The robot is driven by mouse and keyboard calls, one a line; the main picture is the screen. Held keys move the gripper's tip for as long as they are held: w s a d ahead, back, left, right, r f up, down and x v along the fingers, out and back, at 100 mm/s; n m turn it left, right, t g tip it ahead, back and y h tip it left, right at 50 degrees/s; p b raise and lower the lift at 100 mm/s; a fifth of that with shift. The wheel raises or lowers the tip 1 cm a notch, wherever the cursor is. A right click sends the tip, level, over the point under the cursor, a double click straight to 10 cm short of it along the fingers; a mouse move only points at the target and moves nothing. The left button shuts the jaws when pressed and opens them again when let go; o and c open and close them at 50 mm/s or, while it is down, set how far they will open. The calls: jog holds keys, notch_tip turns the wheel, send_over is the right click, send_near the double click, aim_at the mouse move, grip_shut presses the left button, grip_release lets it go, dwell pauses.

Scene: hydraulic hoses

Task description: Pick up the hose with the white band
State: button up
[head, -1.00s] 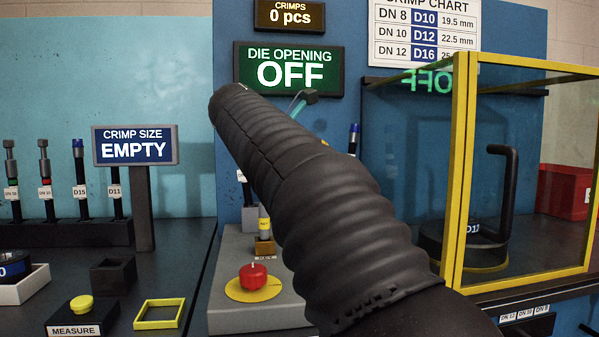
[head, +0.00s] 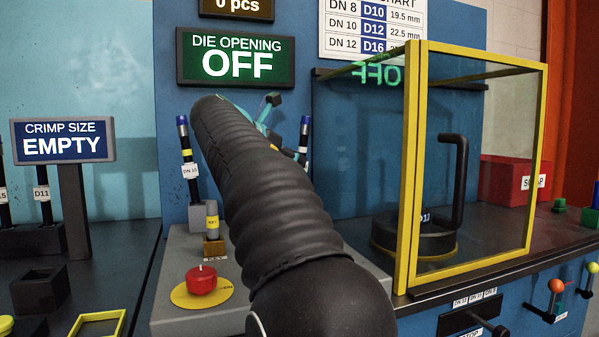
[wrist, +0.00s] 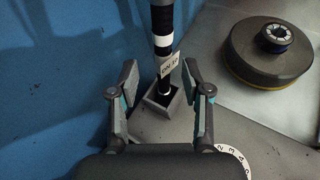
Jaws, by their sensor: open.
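In the wrist view a black hose with a white band (wrist: 162,45) stands upright in a square grey holder (wrist: 152,108). A white label, too blurred to read, hangs on it. My gripper (wrist: 160,72) is open, with one finger on each side of the hose at about label height; I cannot tell whether the hose is fully between the fingertips. In the head view my arm hides most of the gripper (head: 268,112). A blue-topped hose (head: 304,138) shows right of it, its lower part hidden. Another hose with a yellow band (head: 187,152) stands to the left.
A round dark die unit (wrist: 270,55) lies to the right in the wrist view. The head view shows a red button (head: 201,281), a key block (head: 213,247), a yellow-framed glass guard (head: 411,170) on the right, and a blue back panel (head: 340,140).

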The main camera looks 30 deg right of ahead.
jog(key=x, duration=0.4)
jog(key=shift+s+d+f+b, duration=0.1)
jog(key=shift+d+f+b, duration=0.2)
jog(key=shift+f, duration=0.1)
grip_shut()
